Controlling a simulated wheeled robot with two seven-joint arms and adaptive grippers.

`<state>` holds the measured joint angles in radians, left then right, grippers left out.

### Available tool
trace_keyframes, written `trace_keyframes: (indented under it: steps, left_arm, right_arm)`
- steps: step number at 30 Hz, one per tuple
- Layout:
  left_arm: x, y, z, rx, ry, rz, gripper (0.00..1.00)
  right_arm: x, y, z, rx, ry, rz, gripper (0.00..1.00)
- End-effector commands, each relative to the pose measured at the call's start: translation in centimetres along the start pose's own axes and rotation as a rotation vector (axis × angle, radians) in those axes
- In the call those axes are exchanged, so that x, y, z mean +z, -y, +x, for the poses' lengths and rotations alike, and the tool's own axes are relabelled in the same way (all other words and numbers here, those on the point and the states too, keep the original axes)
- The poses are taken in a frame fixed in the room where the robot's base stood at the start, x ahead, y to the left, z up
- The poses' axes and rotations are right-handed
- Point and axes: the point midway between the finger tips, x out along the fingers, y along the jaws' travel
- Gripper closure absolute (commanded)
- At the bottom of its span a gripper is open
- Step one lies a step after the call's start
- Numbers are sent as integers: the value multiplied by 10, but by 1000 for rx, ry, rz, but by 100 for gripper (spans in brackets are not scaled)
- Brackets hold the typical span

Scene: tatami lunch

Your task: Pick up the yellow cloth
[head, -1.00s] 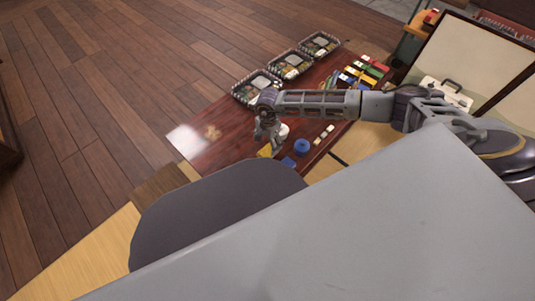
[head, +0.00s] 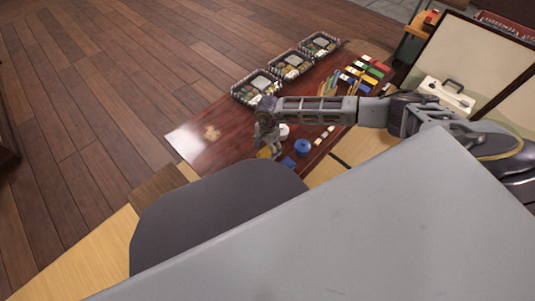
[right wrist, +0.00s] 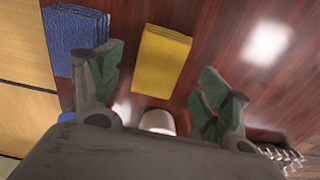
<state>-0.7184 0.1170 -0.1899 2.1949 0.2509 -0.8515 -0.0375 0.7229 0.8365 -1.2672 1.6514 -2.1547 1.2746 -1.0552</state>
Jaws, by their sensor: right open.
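The yellow cloth (right wrist: 161,62) is a folded rectangle lying flat on the dark red table. In the right wrist view it lies ahead of and between the fingers of my right gripper (right wrist: 165,90). In the head view only a part of the yellow cloth (head: 264,153) shows beside the gripper (head: 267,151), which hides some of it. My right gripper is open, with nothing between its fingertips. My left gripper is not in view.
A folded blue cloth (right wrist: 76,42) lies left of the yellow one. A white cup (right wrist: 158,121) stands close to the gripper.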

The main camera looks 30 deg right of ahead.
Motion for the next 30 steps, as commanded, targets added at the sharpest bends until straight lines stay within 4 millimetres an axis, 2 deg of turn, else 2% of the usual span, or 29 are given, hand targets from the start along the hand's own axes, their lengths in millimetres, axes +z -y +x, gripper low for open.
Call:
trace_keyframes:
  steps: [6, 11, 27, 28, 30]
  left_arm:
    - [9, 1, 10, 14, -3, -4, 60]
    - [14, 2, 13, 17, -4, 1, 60]
    - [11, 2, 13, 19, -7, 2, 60]
    - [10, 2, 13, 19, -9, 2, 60]
    - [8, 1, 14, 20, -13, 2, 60]
  right_arm:
    - [1, -1, 21, 1, -1, 1, 23]
    - [1, 0, 30, 0, 0, 0, 23]
    - [1, 0, 32, 0, 0, 0, 23]
    - [1, 0, 32, 0, 0, 0, 24]
    - [1, 0, 32, 0, 0, 0, 34]
